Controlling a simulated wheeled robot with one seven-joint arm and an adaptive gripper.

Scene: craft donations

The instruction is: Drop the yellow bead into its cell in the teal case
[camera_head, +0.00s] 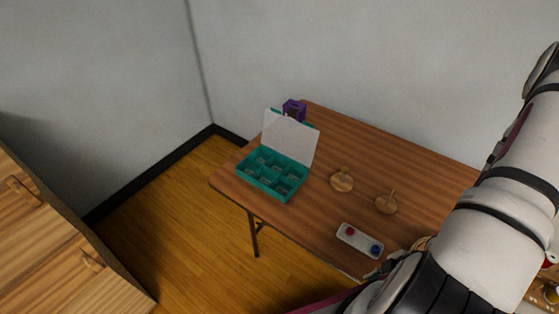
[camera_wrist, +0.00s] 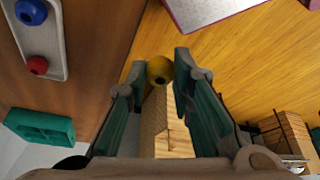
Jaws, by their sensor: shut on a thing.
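The yellow bead (camera_wrist: 159,70) is between the tips of my gripper (camera_wrist: 160,76), which is shut on it, in the wrist view. The bead is held beyond the table edge, with floor and wooden furniture behind it. In the head view my arm hides the bead and fingertips. The teal case (camera_head: 267,190) stands on the far left of the table, its pale lid (camera_head: 290,138) raised. Its several cells face up; their small contents are unclear. A teal compartmented piece at the left of the wrist view (camera_wrist: 40,128) looks like this case.
A white tray (camera_head: 346,240) with a red bead (camera_head: 350,231) and a blue bead (camera_head: 376,249) lies near the table's front edge. Two round wooden peg stands (camera_head: 342,183) (camera_head: 386,205) stand right of the case. A purple object (camera_head: 294,110) stands behind the lid.

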